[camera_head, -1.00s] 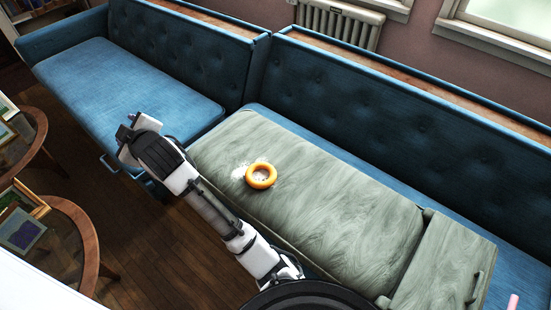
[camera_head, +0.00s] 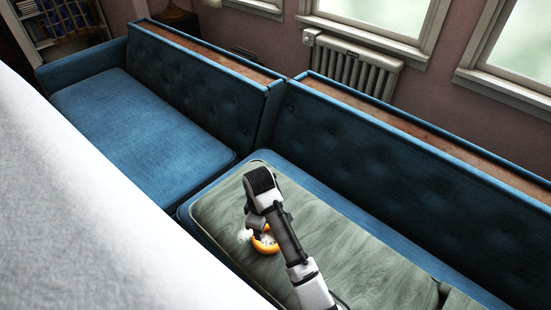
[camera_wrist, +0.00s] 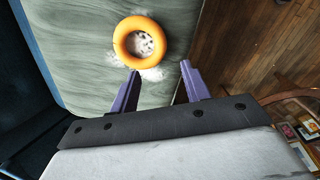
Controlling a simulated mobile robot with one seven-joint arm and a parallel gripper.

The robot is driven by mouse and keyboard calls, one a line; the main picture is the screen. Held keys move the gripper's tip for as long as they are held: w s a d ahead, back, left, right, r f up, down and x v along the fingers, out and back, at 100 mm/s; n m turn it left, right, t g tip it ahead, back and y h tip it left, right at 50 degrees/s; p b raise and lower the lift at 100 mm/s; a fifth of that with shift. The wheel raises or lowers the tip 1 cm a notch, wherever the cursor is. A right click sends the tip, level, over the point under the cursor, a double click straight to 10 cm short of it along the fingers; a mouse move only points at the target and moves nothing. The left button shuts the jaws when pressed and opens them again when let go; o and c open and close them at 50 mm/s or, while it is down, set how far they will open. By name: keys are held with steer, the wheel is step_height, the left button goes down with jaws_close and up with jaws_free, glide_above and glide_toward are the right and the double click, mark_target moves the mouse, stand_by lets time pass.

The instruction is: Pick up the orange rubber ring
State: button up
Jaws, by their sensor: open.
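The orange rubber ring (camera_wrist: 119,44) lies flat on the grey-green wood-grained surface (camera_wrist: 85,75) that rests on the blue sofa. Whitish specks or powder show inside and around the ring. My gripper (camera_wrist: 160,80) is open and empty, with its two purple fingers short of the ring in the wrist view. The ring lies ahead of the fingers and toward the left one. In the head view the ring (camera_head: 265,246) is partly hidden behind my arm, and my fingertips cannot be seen there.
The tufted blue sofa back (camera_head: 400,170) with a wooden top ledge runs behind the surface. Another blue sofa seat (camera_head: 140,130) is at the left. In the wrist view, wooden floor (camera_wrist: 245,50) and framed pictures (camera_wrist: 300,125) show at the right.

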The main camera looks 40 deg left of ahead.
step_height(320, 180, down, 6)
steer(key=b, duration=0.3)
steer(key=shift+s+b, duration=0.1)
steer(key=shift+b, duration=0.25)
steer(key=shift+f+p, duration=1.05)
steer(key=shift+f, duration=2.75)
jaws_close()
